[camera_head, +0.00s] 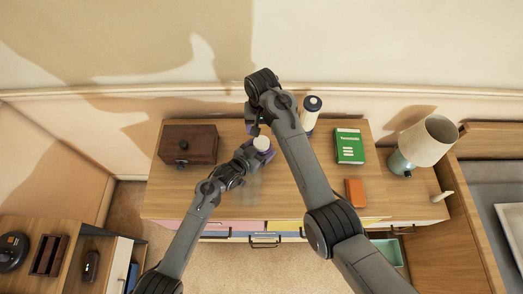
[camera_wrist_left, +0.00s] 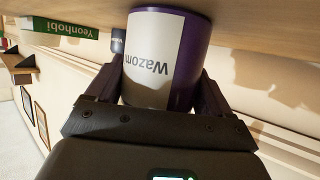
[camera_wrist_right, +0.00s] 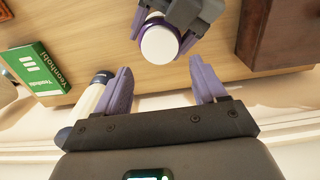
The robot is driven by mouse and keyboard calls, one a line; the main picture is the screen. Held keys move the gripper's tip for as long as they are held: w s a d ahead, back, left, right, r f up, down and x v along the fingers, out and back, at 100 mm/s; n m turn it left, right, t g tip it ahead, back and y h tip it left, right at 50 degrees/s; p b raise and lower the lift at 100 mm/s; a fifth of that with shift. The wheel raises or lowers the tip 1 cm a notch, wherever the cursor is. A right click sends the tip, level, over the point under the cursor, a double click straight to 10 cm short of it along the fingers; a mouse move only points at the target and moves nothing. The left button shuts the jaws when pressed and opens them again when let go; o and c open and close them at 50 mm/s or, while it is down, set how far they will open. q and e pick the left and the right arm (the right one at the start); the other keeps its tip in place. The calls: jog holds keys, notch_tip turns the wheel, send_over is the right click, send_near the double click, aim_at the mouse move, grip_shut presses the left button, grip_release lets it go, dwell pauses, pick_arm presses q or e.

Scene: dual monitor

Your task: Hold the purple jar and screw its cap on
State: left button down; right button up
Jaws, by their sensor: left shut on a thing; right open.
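The purple jar (camera_head: 264,155) stands near the middle of the cabinet top, with a round white cap (camera_head: 261,142) on its top. In the left wrist view the jar (camera_wrist_left: 186,60) shows a white label, and my left gripper (camera_head: 255,151) is shut around its sides. In the right wrist view the white cap (camera_wrist_right: 160,42) sits inside the jar's purple rim; I cannot tell how tight it is. My right gripper (camera_wrist_right: 162,85) is open and empty, a little apart from the cap, on the jar's far side in the head view.
A brown wooden box (camera_head: 188,145) stands to the left. A white bottle with a dark cap (camera_head: 310,114) stands behind my right arm. A green book (camera_head: 349,146), an orange block (camera_head: 355,193) and a lamp (camera_head: 425,142) are to the right. The cabinet top's left front is clear.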

aim_at(261, 142)
jog(key=shift+f, duration=4)
jog(key=c, duration=0.9)
pick_arm(q)
jog(key=shift+d, duration=0.1)
pick_arm(e)
jog(key=o, duration=1.3)
notch_tip(261, 142, up, 12)
jog(key=shift+d+r, duration=0.1)
